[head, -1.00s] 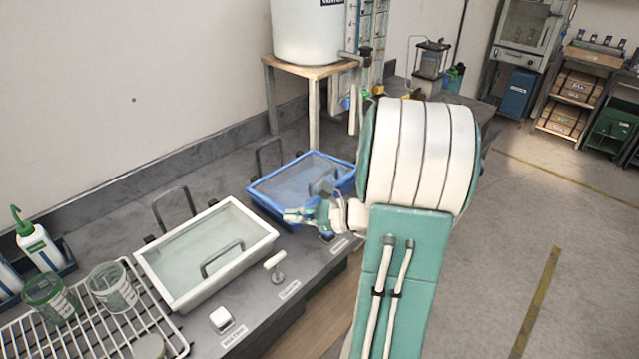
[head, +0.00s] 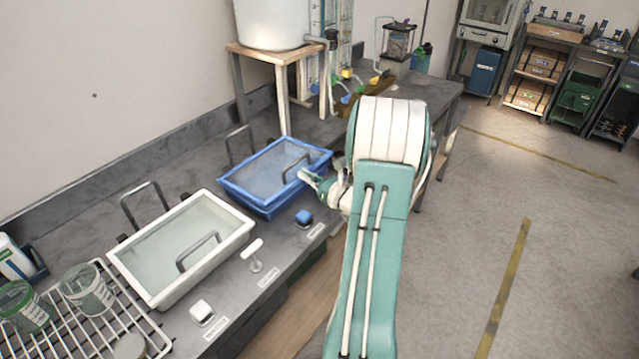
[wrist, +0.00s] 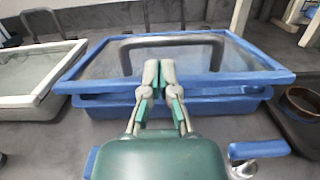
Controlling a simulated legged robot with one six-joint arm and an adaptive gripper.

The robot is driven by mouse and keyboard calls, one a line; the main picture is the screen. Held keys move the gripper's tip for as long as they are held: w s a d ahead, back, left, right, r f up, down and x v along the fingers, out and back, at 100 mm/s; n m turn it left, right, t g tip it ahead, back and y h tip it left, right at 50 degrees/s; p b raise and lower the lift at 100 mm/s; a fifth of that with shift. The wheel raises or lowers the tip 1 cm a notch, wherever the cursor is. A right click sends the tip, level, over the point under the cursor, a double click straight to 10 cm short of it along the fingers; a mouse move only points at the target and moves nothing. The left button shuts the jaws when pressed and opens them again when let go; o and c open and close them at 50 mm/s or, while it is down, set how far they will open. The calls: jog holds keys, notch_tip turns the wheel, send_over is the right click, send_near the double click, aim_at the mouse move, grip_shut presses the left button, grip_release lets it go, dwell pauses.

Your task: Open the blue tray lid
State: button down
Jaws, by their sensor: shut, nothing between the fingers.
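The blue tray (head: 238,193) stands on the dark bench with its clear, blue-framed lid (head: 262,163) lying over it. A dark arched handle (head: 297,160) stands on the lid's near side. In the wrist view the lid's blue frame (wrist: 225,80) sits above the tray wall (wrist: 225,104), and the handle (wrist: 196,38) rises behind my fingertips. My gripper (head: 306,177) is at the tray's near right side; it also shows in the wrist view (wrist: 159,66). Its fingers are together, empty, and overlap the lid's near edge in view. I cannot tell if they touch it.
A white tray (head: 160,299) with a similar lid stands to the left. A blue knob (head: 304,217) and a white T-handle (head: 252,248) are at the bench front. A wooden stand (head: 272,56) bears a white tank behind. Floor at right is clear.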

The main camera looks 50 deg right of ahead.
jog(key=shift+w+r, duration=0.1)
jog(key=shift+w, duration=0.75)
